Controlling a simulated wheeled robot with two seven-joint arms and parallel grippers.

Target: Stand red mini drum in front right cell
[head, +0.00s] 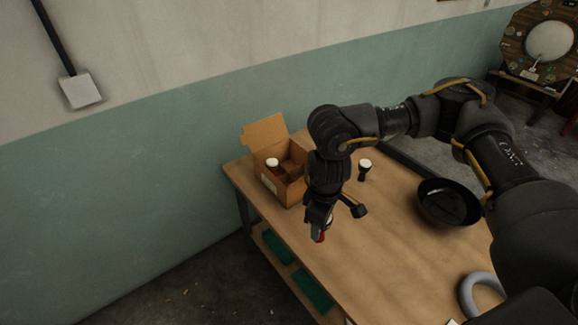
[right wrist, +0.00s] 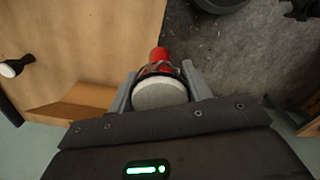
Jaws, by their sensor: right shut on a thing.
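My right gripper (head: 320,222) is shut on the red mini drum (head: 319,237). In the right wrist view, the gripper (right wrist: 160,88) has one finger on each side of the drum, whose pale round head (right wrist: 160,93) faces the camera and whose red body (right wrist: 158,55) points away. It is held near the table's left edge, in front of the cardboard box. The open cardboard box (head: 296,192) has inner dividers; its edge also shows in the right wrist view (right wrist: 75,103). Another white-headed drum (head: 272,162) stands in a left cell. The near right cell is partly hidden by my arm. My left gripper is out of view.
A black drum with a white head (head: 365,164) stands on the wooden table (head: 370,265) right of the box. A black bowl (head: 447,203) and a grey ring (head: 480,290) lie further right. The box's raised flap (head: 264,131) stands at its back.

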